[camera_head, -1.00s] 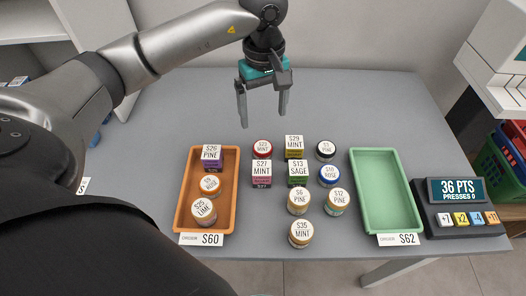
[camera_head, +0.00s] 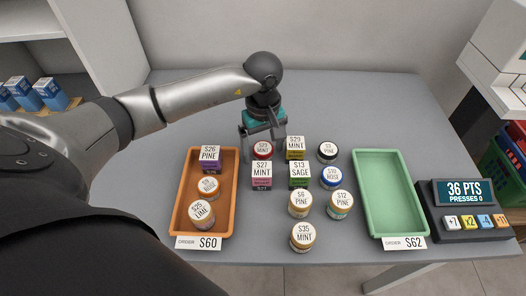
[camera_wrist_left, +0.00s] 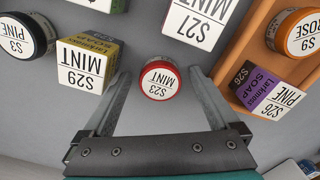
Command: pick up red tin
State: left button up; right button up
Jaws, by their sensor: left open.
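The red tin (camera_head: 262,150), a small round tin with a white lid labelled S23 MINT, stands on the grey counter in the back row. In the left wrist view the red tin (camera_wrist_left: 160,80) sits between the tips of the two open fingers, with gaps on both sides. My left gripper (camera_head: 261,146) is open and points down at the tin from behind in the head view; it also shows in the left wrist view (camera_wrist_left: 160,88). My right gripper is not in view.
The yellow S29 MINT box (camera_head: 295,147) and pink S27 MINT box (camera_head: 261,174) stand close to the tin. The orange tray (camera_head: 177,215) holds several items at left. The green tray (camera_head: 385,195) is empty. A points device (camera_head: 462,210) stands at right. The back counter is clear.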

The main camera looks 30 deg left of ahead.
pick_arm(q)
jog(key=shift+c, duration=0.3)
jog(key=c, duration=1.4)
